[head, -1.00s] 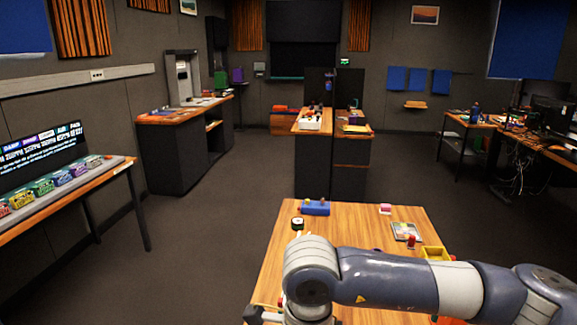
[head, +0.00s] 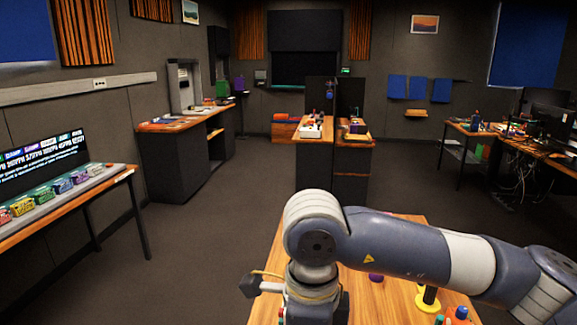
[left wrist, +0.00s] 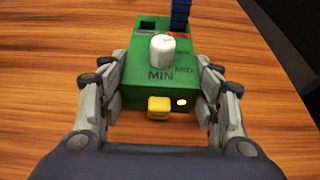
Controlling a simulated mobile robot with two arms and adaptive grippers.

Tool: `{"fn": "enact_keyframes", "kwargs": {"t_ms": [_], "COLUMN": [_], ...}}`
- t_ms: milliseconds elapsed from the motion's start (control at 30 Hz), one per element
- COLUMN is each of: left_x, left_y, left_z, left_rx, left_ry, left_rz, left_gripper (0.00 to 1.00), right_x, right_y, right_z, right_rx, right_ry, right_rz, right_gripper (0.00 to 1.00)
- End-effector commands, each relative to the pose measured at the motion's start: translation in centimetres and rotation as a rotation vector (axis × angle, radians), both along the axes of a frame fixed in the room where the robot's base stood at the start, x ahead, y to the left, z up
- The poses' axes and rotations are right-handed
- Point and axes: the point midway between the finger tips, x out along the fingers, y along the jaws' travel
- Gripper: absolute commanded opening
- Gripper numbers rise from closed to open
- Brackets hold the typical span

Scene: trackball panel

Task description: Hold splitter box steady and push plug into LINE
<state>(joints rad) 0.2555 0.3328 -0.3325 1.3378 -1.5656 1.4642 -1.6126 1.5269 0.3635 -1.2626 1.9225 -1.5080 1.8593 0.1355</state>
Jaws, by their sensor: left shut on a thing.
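A green box (left wrist: 150,85), apparently the splitter box, lies on the wood in the left wrist view. My left gripper (left wrist: 160,80) is shut on the box, one finger on each side. In the head view, my right arm comes in from the right; its fingertips are hidden. I cannot read LINE anywhere.
The wooden table (head: 398,288) is mostly behind my arm. A side desk (head: 70,215) with coloured boxes is at the left.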

Motion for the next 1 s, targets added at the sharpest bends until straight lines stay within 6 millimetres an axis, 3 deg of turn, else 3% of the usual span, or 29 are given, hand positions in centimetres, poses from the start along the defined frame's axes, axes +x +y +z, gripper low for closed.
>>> {"fn": "enact_keyframes", "kwargs": {"t_ms": [367, 400, 500, 867, 1000], "left_x": [0.0, 0.0, 0.0, 0.0, 0.3], "left_y": [0.0, 0.0, 0.0, 0.1, 1.3], "left_z": [0.0, 0.0, 0.0, 0.0, 0.5], "left_rx": [0.001, 0.001, 0.0, 0.001, 0.003], "left_ry": [0.0, 0.0, 0.0, 0.0, -0.001], "left_rz": [0.0, 0.0, 0.0, 0.0, 0.002], "left_gripper": [0.31, 0.65, 0.81, 0.81, 0.81], "right_x": [0.0, 0.0, 0.0, 0.0, 0.0], "right_y": [0.0, 0.0, 0.0, 0.0, 0.0], "right_z": [0.2, 0.1, 0.1, 0.1, 0.1], "right_rx": [0.0, 0.0, 0.0, 0.0, 0.0], "right_ry": [0.0, 0.0, 0.0, 0.0, 0.0], "right_rz": [0.0, 0.0, 0.0, 0.0, 0.0], "right_gripper": [0.39, 0.39, 0.39, 0.39, 0.39]}}
